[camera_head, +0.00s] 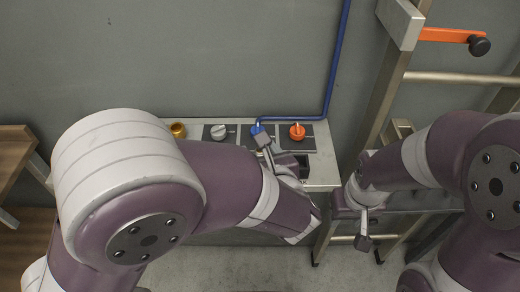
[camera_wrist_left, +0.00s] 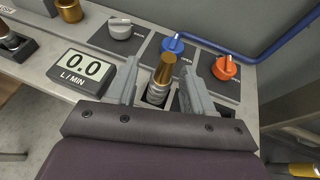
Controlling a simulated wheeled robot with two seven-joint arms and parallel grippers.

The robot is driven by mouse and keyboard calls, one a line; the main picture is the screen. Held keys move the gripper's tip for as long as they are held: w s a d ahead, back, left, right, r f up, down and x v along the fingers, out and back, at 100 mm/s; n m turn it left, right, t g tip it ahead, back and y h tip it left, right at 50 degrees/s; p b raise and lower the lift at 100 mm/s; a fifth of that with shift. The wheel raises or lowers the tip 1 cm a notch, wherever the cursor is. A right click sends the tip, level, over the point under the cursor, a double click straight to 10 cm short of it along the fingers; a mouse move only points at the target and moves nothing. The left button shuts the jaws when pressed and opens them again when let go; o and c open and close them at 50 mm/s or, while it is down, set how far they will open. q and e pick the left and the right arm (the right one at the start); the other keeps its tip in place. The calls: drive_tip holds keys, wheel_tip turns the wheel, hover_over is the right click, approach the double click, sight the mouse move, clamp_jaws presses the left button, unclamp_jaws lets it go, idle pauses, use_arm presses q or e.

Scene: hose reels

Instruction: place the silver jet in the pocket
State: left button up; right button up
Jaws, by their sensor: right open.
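My left gripper (camera_head: 281,156) is over the bench near the blue and orange knobs. In the left wrist view its two fingers (camera_wrist_left: 160,82) are apart, one on each side of an upright fitting (camera_wrist_left: 163,70) with a gold top and a ridged silver lower part. Gaps show between the fingers and this fitting. It stands at a dark square opening (camera_wrist_left: 143,98) in the bench. I cannot tell whether it is the silver jet. My right gripper (camera_head: 362,202) is open, right of the bench, with its contents unclear.
The bench (camera_head: 323,160) carries a silver knob (camera_head: 218,131), a blue knob (camera_head: 257,130), an orange knob (camera_head: 297,131) and a gold fitting (camera_head: 178,130). A meter reading 0.0 (camera_wrist_left: 83,72) faces the left wrist camera.

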use_arm(q)
drive_tip(key=shift+w+f, duration=0.1)
drive_tip(key=shift+w, duration=0.15)
drive_tip(key=v, duration=1.2)
idle(1.6)
